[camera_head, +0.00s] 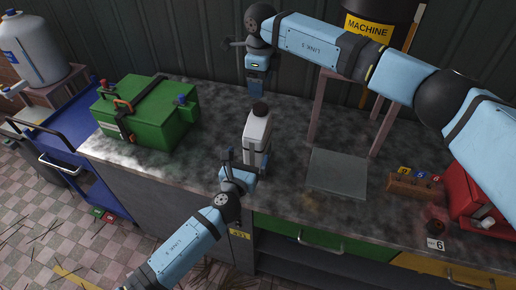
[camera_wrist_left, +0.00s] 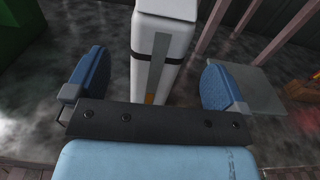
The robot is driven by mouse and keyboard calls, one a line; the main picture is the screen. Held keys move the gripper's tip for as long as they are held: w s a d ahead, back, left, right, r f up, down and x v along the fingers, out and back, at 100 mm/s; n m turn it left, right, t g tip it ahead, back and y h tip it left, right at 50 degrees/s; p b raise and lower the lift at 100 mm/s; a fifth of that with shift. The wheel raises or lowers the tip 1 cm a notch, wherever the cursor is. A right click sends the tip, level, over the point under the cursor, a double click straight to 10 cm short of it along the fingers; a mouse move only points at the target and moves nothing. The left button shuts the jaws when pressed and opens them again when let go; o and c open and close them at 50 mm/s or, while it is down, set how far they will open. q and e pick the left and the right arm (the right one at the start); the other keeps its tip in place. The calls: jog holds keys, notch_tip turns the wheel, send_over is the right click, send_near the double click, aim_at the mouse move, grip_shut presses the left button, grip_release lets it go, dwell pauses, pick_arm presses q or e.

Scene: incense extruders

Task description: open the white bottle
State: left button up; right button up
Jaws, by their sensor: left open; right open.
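The white bottle (camera_head: 255,135) stands upright on the dark mottled counter, with a dark cap (camera_head: 260,109) on top. My left gripper (camera_head: 241,158) is open, low beside the bottle's near side. In the left wrist view the white bottle (camera_wrist_left: 162,50) shows between the two spread blue fingers of the left gripper (camera_wrist_left: 152,78), with gaps on both sides. Its cap is out of that view and its base is hidden by the gripper. My right gripper (camera_head: 257,88) is open and empty, pointing down behind and above the bottle, apart from the cap.
A green box (camera_head: 145,118) sits on the counter to the left. To the right are a wooden-legged stand (camera_head: 318,105) with a grey plate (camera_head: 337,173), a small wooden block (camera_head: 414,187) and a red box (camera_head: 470,200).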

aim_at(255, 141)
pick_arm(q)
jog(key=x, duration=0.7)
jog(key=shift+w+d, duration=0.1)
jog(key=shift+w, duration=0.05)
jog(key=shift+c, duration=0.2)
